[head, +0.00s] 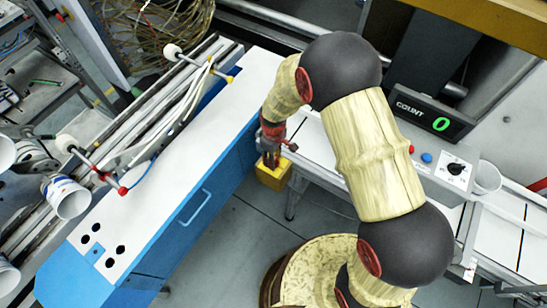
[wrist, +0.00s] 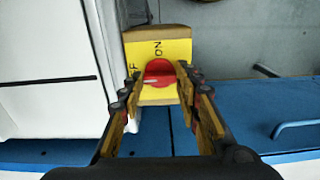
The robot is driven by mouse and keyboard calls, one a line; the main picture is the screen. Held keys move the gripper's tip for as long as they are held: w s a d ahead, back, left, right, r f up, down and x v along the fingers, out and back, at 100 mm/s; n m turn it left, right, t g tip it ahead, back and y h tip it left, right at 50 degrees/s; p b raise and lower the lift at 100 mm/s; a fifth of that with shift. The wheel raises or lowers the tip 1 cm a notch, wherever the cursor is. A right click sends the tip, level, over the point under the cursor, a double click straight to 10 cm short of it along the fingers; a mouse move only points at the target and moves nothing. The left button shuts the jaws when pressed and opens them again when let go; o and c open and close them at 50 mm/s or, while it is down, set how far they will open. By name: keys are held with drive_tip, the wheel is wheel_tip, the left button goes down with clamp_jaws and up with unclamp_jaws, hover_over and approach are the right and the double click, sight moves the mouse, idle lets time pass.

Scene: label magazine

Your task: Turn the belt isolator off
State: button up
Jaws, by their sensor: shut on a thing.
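The belt isolator is a yellow box (wrist: 180,48) with a red round knob (wrist: 158,70), lettered ON above the knob and a partly hidden word ending in F at its left. In the wrist view, my gripper (wrist: 157,90) has a finger on each side of the knob and is shut on it. A pale streak on the knob lies roughly crosswise, its left end on the F side. In the head view, the yellow box (head: 272,178) shows below my gripper (head: 270,158), beside the blue cabinet; the knob is hidden there.
A long white-topped blue cabinet (head: 225,110) with a handle (head: 195,207) stands left of the isolator. A control panel with a dial (head: 455,168) and a COUNT display (head: 432,118) reading 0 is at right. Grey floor (head: 235,235) is open below.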

idle(0.4)
drive_tip(key=o, duration=1.1)
drive_tip(key=shift+o, duration=0.3)
drive_tip(key=shift+r, duration=0.1)
wheel_tip(320, 180, up, 12)
idle(0.3)
